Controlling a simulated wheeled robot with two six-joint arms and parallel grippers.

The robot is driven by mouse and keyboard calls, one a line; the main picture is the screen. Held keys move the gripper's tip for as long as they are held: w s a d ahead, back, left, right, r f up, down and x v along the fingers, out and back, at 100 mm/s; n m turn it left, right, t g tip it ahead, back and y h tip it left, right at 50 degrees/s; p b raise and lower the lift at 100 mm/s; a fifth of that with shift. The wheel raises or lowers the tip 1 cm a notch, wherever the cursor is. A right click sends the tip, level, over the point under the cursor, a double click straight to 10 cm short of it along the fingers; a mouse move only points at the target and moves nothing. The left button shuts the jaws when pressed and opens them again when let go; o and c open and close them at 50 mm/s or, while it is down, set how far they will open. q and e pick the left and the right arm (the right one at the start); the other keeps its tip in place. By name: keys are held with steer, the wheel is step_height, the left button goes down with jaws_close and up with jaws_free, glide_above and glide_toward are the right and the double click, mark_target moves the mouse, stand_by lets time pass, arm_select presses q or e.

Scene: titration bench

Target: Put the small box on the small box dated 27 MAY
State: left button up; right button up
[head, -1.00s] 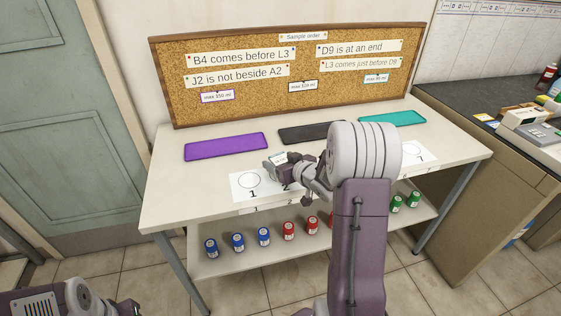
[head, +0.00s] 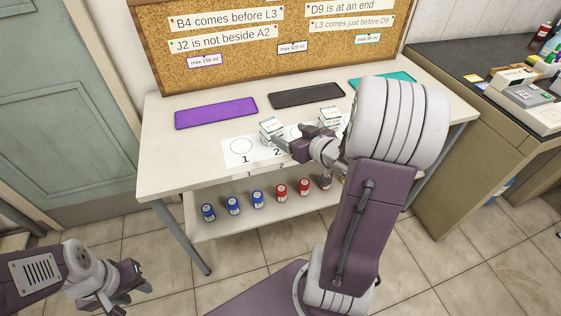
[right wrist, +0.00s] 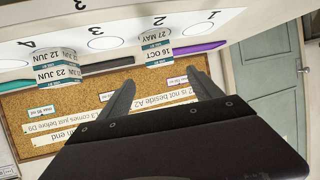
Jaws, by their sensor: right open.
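A two-box stack of small white boxes (head: 271,127) stands by circle 2 on the table. In the right wrist view, which is upside down, the box marked 16 OCT (right wrist: 160,54) rests on the box marked 27 MAY (right wrist: 156,38). A second stack of small boxes (head: 330,116) stands further right; its labels include 12 JUN and 23 JUN (right wrist: 66,73). My right gripper (head: 287,143) is open and empty, close in front of the 27 MAY stack and apart from it. My left gripper (head: 130,288) is low at the left, away from the table; its jaws are unclear.
Purple (head: 216,113), black (head: 307,95) and teal (head: 383,81) mats lie along the back of the table below the cork board (head: 220,55). Blue, red and other vials stand on the lower shelf (head: 230,227). A dark counter (head: 440,65) is at the right.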

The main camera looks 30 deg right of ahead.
steer(key=a+f+g, duration=0.1)
steer(key=f, duration=0.1)
steer(key=s+a+f+g+h, duration=0.1)
steer(key=f+g, duration=0.1)
steer(key=f, duration=0.1)
steer(key=s+a+f+g, duration=0.1)
steer(key=a+f+g, duration=0.1)
steer(key=shift+s+f+m+h, duration=0.15)
steer(key=shift+f+m+h, duration=0.05)
steer(key=shift+m+h, duration=0.2)
steer(key=s+a+f+g+y, duration=0.1)
steer(key=s+a+f+g, duration=0.3)
steer(key=s+a+g, duration=0.3)
steer(key=s+a, duration=0.4)
steer(key=s, duration=0.1)
steer(key=shift+a+y, duration=0.4)
